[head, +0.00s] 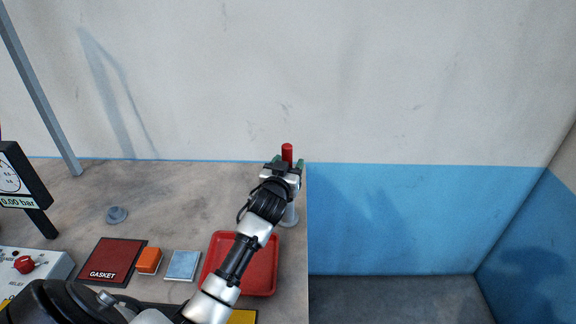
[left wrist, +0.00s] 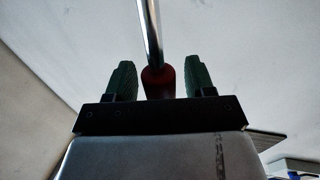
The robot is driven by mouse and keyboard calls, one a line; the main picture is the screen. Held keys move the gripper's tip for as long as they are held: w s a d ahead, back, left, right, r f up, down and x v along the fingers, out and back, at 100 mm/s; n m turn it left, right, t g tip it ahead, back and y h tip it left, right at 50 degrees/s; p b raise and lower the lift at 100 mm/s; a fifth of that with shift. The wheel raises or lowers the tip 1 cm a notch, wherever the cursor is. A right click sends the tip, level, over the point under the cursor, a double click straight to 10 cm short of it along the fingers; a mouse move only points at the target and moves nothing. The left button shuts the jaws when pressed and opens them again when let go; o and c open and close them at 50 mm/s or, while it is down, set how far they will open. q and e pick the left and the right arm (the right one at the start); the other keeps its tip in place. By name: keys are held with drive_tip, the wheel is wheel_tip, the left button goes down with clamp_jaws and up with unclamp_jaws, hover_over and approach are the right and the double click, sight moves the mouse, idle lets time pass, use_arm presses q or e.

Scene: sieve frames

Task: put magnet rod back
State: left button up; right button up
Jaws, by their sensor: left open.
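The magnet rod has a red handle (head: 287,152) that stands upright at the far right edge of the bench. In the left wrist view its red end (left wrist: 158,82) and shiny metal shaft (left wrist: 149,35) lie between the fingers. My left gripper (head: 287,164) is open, with a green finger on each side of the handle. Gaps show between the handle and both fingers in the left wrist view (left wrist: 160,79). A pale stand with a round base (head: 290,217) is below the gripper; my arm partly hides it, and I cannot tell how the rod sits in it.
A red tray (head: 262,277) lies under my left forearm. A gasket mat (head: 112,258), an orange block (head: 149,261), a light blue pad (head: 182,265) and a grey knobbed disc (head: 116,215) are to the left. The bench ends just right of the stand.

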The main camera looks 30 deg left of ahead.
use_arm(q)
drive_tip(key=shift+r, duration=0.2)
drive_tip(key=shift+s+f, duration=0.1)
drive_tip(key=shift+s, duration=0.1)
drive_tip(key=b+v, duration=0.1)
drive_tip(key=v, duration=1)
drive_tip(key=shift+s+b, duration=0.35)
drive_tip(key=shift+d, duration=0.1)
